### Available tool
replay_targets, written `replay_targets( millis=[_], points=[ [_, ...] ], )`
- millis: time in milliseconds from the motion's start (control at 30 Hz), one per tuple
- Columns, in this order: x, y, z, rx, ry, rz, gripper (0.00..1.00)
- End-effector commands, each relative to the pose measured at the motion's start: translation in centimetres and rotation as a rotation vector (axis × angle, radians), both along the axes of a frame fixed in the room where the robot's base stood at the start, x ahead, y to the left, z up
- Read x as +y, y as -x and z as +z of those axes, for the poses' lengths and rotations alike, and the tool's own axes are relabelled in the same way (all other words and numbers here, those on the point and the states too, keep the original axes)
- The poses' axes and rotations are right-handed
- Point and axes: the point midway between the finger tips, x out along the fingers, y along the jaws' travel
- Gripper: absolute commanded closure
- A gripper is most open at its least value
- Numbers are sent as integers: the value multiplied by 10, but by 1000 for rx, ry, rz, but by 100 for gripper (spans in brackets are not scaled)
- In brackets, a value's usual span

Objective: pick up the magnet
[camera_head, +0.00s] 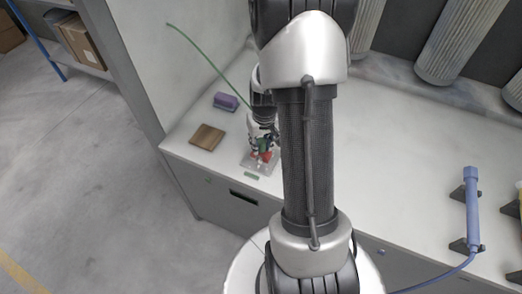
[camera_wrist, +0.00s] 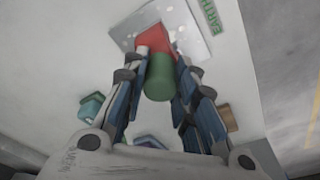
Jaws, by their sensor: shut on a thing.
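The magnet seems to be the red and green piece. In the wrist view, its red part (camera_wrist: 154,38) lies between my fingertips and a green cylinder (camera_wrist: 159,78) stands out toward the camera. My gripper (camera_wrist: 157,60) is shut on it, with a finger on either side. In the head view, my gripper (camera_head: 264,140) is low over the left part of the bench, with a little red (camera_head: 264,156) showing beneath it. A pale speckled plate (camera_wrist: 190,20) lies behind the piece in the wrist view. Whether the piece touches the plate is unclear.
A brown square block (camera_head: 207,137) and a purple block (camera_head: 226,101) are left of my gripper on the bench (camera_head: 380,150). A small green "EARTH" label (camera_wrist: 208,14) lies beside the plate. A blue tube (camera_head: 472,205) rests on black brackets at right. The bench's front edge is close.

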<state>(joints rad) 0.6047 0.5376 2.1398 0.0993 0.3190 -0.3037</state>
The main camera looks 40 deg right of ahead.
Motion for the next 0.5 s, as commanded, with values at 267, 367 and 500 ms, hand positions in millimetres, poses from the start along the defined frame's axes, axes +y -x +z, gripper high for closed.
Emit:
replay_targets(
  millis=[267, 367, 500],
  points=[
    [0, 0, 0, 0, 0, 0, 100],
    [0, 0, 0, -2, 1, 0, 100],
    [0, 0, 0, -1, 0, 0, 100]
  ],
)
